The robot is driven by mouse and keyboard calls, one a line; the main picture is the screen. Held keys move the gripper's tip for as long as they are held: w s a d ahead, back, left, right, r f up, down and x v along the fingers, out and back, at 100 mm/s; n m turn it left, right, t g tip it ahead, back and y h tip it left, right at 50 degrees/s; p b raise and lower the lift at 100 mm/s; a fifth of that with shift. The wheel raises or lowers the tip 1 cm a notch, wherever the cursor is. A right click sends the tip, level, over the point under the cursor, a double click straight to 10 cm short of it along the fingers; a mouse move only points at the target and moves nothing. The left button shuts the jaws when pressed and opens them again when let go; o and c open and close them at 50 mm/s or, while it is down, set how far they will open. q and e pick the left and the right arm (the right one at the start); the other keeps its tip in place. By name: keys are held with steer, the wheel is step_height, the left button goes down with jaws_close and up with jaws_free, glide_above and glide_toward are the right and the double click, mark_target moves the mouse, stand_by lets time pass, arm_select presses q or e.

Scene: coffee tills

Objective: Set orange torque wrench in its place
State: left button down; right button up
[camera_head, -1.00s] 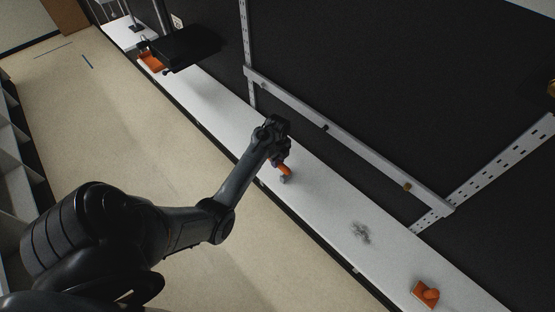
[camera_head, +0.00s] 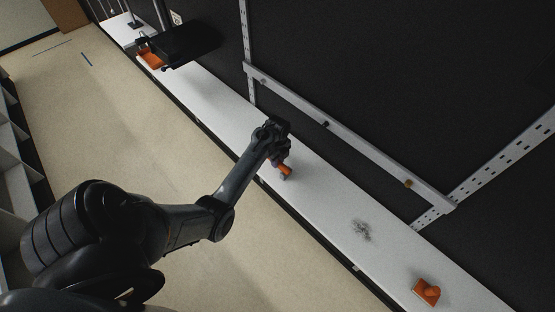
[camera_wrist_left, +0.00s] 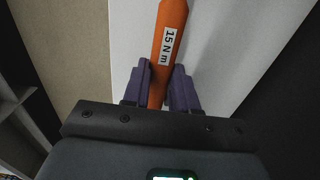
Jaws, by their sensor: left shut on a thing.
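The orange torque wrench (camera_wrist_left: 170,33) has a white label reading "15 N m" and lies between the two purple fingers of my left gripper (camera_wrist_left: 160,88) in the left wrist view. The gripper is shut on its orange body. In the head view my left gripper (camera_head: 279,160) is over the white bench (camera_head: 320,195), with the wrench's orange part (camera_head: 285,171) and a grey end showing below it. I cannot tell whether the wrench touches the bench. My right gripper is not in view.
An orange holder or block (camera_head: 426,291) sits on the bench at the lower right. A black screen (camera_head: 184,45) and an orange item (camera_head: 150,60) stand at the far end. A metal rail (camera_head: 350,140) runs behind.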

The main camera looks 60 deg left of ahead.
arm_select(q)
steer(key=c, duration=0.8)
jaws_free()
step_height(320, 180, up, 11)
steer(key=b, duration=0.1)
steer(key=shift+b, duration=0.35)
steer(key=shift+f, duration=0.1)
